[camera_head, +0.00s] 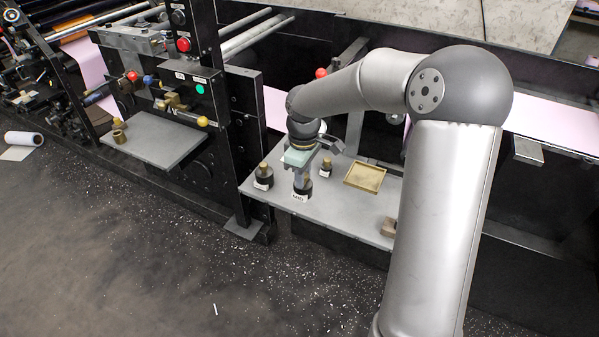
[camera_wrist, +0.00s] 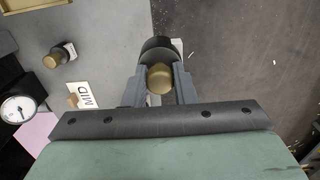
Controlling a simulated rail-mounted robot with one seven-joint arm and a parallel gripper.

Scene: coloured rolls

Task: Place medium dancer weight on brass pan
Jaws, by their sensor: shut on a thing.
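My gripper (camera_head: 302,166) reaches down over the grey shelf (camera_head: 345,212). In the wrist view its fingers (camera_wrist: 160,88) are shut on the brass knob (camera_wrist: 159,77) of a black weight (camera_wrist: 157,45). This weight (camera_head: 302,188) carries a white label in the head view, seemingly MID. I cannot tell whether its base touches the shelf. A white card reading MID (camera_wrist: 80,95) shows left of the fingers. The square brass pan (camera_head: 365,177) lies on the shelf to the right of the weight, looking empty; its edge shows in the wrist view (camera_wrist: 35,5).
A black, brass-knobbed weight (camera_head: 263,176) stands left of the held one, and a smaller one (camera_head: 326,168) stands behind it, towards the pan. A brown block (camera_head: 389,227) sits at the shelf's right edge. A round gauge (camera_wrist: 17,108) shows in the wrist view.

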